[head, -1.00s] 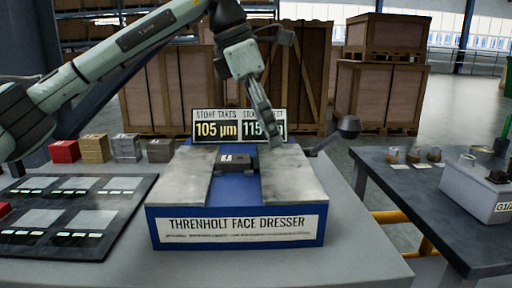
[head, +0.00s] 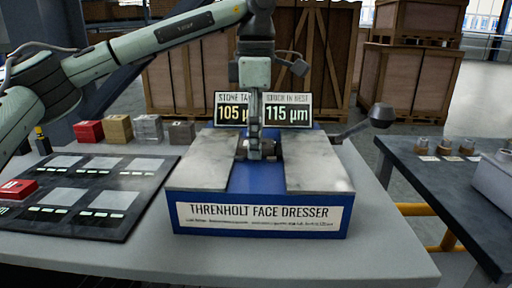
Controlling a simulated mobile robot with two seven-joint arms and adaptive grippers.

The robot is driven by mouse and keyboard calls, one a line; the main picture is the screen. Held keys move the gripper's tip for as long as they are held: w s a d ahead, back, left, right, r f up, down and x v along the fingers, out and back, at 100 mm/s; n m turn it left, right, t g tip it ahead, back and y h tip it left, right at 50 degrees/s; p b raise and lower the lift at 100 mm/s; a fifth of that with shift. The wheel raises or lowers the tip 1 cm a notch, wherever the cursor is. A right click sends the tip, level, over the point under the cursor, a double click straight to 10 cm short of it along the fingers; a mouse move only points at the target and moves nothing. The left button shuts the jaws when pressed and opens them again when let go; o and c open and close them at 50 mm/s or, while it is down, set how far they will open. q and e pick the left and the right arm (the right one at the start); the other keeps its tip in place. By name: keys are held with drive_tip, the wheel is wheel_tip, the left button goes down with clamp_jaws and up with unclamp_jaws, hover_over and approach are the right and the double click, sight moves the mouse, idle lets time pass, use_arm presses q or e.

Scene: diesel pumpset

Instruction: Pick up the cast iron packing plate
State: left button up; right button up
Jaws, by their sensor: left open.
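A small dark grey block (head: 241,146) sits in the blue channel of the face dresser (head: 260,215), mostly hidden behind my gripper. It looks like the packing plate, but I read no name on it. My left gripper (head: 262,152) points straight down over the channel at this block, with its fingers in front of it. The gripper is open, and I cannot tell whether it touches the block. Another dark grey block (head: 181,132) stands at the end of a row at the back left of the bench. My right gripper is out of view.
Red (head: 88,131), tan (head: 118,128) and silvery (head: 148,128) blocks share the back row. A dark tray (head: 150,185) with pale pads lies left of the dresser, a red block on it. The dresser's lever (head: 381,115) sticks out right. Displays read 105 and 115 µm.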

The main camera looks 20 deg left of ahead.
use_arm(q)
drive_tip(key=shift+c, duration=0.6)
clamp_jaws()
drive_tip(key=shift+r, duration=0.1)
drive_tip(key=shift+r, duration=0.1)
drive_tip(key=shift+r, duration=0.55)
wheel_tip(320, 180, up, 3)
drive_tip(key=shift+f, duration=0.2)
drive_tip(key=s+r, duration=0.1)
drive_tip(key=s+a+r, duration=0.1)
drive_tip(key=s, duration=0.1)
drive_tip(key=shift+r, duration=0.15)
drive_tip(key=s+a+r, duration=0.2)
drive_tip(key=s+r, duration=0.2)
drive_tip(key=s, duration=0.4)
drive_tip(key=shift+a+r, duration=0.3)
drive_tip(key=shift+r, duration=0.05)
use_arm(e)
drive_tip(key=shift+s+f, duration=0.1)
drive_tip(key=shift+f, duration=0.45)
